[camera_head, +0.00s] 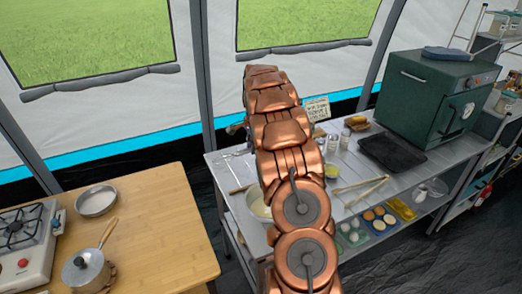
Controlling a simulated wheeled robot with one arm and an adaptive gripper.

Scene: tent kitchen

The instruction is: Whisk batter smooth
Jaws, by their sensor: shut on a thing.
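A bowl (250,203) with pale contents stands on the grey table, left of my copper arm. My arm hides its right part, so I cannot tell how smooth the contents are. A thin brown handle (241,189) shows by the bowl's upper left; I cannot tell which tool it belongs to. I cannot make out a whisk. My arm rises through the middle of the view and hides my gripper, so its hold on anything does not show.
The grey table (352,200) holds small jars (332,143), long wooden utensils (360,186) and a black tray (391,153). A green oven (436,98) stands at its back right. A wooden counter (160,215) at left holds a saucepan (86,268), a pan (96,201) and a stove (25,240).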

